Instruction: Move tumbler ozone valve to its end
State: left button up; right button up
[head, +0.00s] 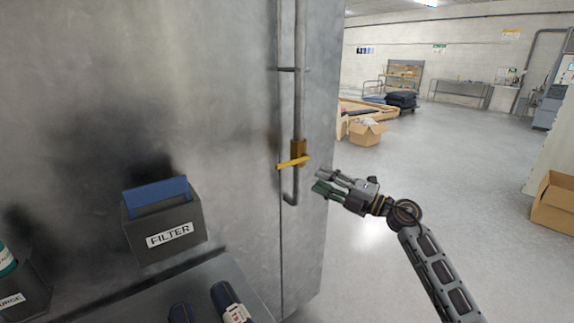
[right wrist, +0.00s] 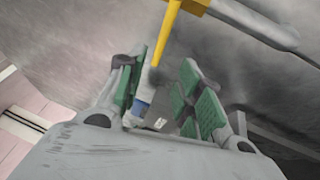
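The ozone valve has a yellow lever handle (head: 293,162) on a brass body (head: 298,148), set in a thin grey vertical pipe (head: 299,90) on the metal wall. The handle lies roughly level across the pipe in the head view. My right gripper (head: 318,181) is just right of the valve and a little below the handle, with its green pads toward the wall. In the right wrist view the yellow handle (right wrist: 169,30) reaches down toward the gap between the green finger pads (right wrist: 172,98). The fingers are apart, and I see no clear contact. My left gripper is not in view.
A grey FILTER box (head: 166,229) with a blue insert hangs on the metal wall (head: 200,80). Dark blue cylinders (head: 228,298) stand on a ledge below. Cardboard boxes (head: 367,132) lie on the floor. The floor right of the wall is open.

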aim_at(290, 165)
jog(key=shift+p+x, duration=1.1)
jog(key=shift+x, duration=5.35)
jog(key=shift+r, duration=0.1)
jog(key=shift+c, duration=0.2)
grip_shut()
